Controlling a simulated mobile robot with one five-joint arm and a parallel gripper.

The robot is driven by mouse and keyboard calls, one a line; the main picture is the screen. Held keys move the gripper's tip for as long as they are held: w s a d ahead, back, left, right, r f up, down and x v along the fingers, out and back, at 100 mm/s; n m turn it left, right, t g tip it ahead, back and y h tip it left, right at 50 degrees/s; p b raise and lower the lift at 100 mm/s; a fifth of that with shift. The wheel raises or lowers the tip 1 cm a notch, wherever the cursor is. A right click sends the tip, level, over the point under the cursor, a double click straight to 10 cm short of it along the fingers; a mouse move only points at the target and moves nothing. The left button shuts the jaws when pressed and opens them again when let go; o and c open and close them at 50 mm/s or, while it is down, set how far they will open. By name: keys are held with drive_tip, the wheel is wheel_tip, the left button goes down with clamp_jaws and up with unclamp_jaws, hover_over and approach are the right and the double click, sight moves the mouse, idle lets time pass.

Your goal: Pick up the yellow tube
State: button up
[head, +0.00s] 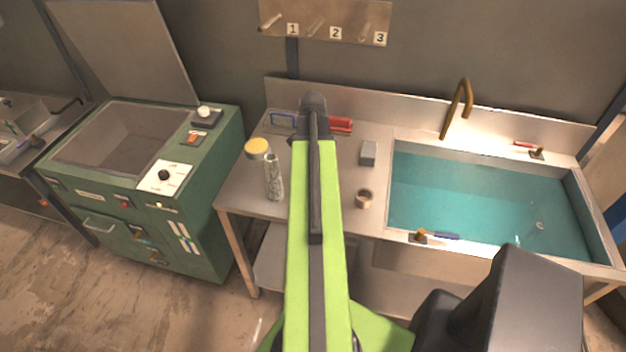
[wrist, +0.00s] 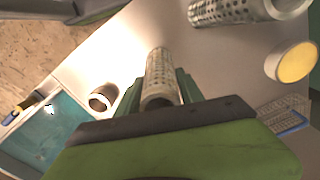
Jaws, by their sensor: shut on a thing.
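In the wrist view my gripper (wrist: 158,90) has its green fingers closed on either side of a small perforated tube (wrist: 159,66), which looks pale tan-grey. The tube points away from the gripper over the steel bench. I cannot tell whether it touches the bench. In the head view my green arm hides the gripper and this tube. A second, larger perforated cylinder (wrist: 232,11) lies at the top of the wrist view, apart from the gripper; a perforated cylinder also stands on the bench in the head view (head: 273,177). No clearly yellow tube shows.
A water-filled sink (head: 480,200) is at right, a green machine (head: 150,190) at left. Numbered pegs (head: 325,20) are on the wall.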

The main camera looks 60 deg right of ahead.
clamp_jaws()
